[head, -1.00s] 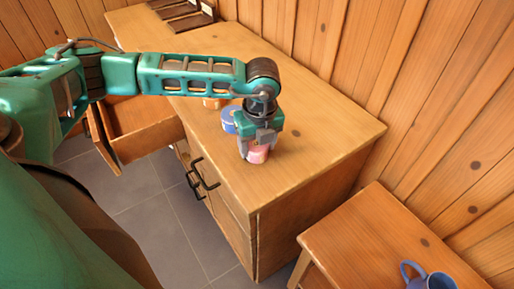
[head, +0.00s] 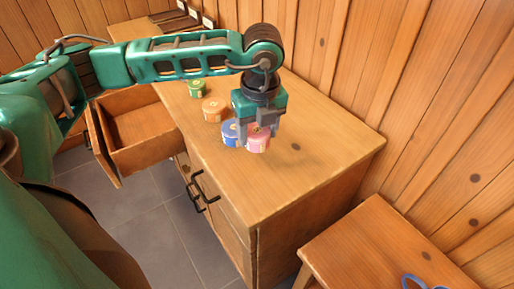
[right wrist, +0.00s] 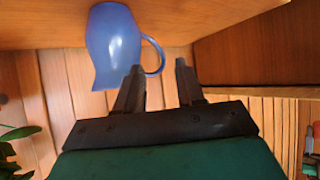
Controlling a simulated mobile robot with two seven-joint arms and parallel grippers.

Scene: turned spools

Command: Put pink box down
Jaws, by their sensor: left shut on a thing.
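The pink box (head: 257,140) is a small round box. It is between the fingers of my left gripper (head: 257,135), which is shut on it, over the wooden cabinet top (head: 310,140). Whether the box touches the top or hangs just above it, I cannot tell. A blue round box (head: 230,133) stands close at its left. My right gripper (right wrist: 158,85) shows in the right wrist view with its two fingers apart and nothing between them.
An orange box (head: 214,109) and a green box (head: 197,88) stand farther back on the cabinet. A drawer (head: 140,128) is open at the left. The cabinet top is clear to the right of the pink box.

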